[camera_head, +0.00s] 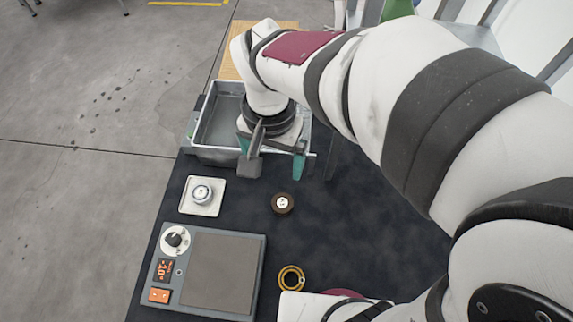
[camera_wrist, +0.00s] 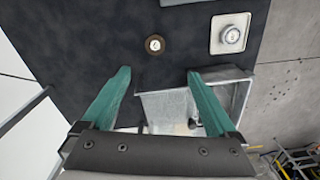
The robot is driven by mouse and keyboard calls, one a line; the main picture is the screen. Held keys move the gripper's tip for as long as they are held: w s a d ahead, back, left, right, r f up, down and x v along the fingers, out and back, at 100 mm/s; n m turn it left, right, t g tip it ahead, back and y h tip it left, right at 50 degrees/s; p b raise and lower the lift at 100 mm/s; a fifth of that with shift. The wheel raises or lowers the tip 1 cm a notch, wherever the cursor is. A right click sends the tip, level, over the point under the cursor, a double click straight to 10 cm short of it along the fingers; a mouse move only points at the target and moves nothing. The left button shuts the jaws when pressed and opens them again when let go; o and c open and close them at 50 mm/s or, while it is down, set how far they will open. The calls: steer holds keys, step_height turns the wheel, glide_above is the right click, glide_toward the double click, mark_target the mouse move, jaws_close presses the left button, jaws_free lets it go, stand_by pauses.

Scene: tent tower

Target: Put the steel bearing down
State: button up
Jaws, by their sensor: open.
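A round silver part (camera_head: 202,192), which looks like the steel bearing, sits on a small white square plate (camera_head: 188,207) left of the middle of the dark table. It also shows at the upper right of the wrist view (camera_wrist: 231,35). My gripper (camera_head: 274,166) is open and empty, above the near right part of a grey metal bin, apart from the silver part. Its two green fingers (camera_wrist: 158,72) are spread wide in the wrist view, with nothing between them.
The grey bin (camera_head: 202,128) stands at the far edge. A brown round part (camera_head: 282,203) lies on the dark table (camera_head: 335,225). A device with a dial and flat plate (camera_head: 218,272) is at the near left, with a gold ring (camera_head: 291,278) beside it. The table between them is clear.

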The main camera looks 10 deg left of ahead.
steer(key=s+d+r+m+y, duration=0.1)
steer(key=s+d+m, duration=0.2)
steer(key=s+d, duration=0.9)
steer(key=shift+s+y, duration=0.3)
steer(key=shift+y, duration=0.1)
steer(key=shift+d, duration=0.1)
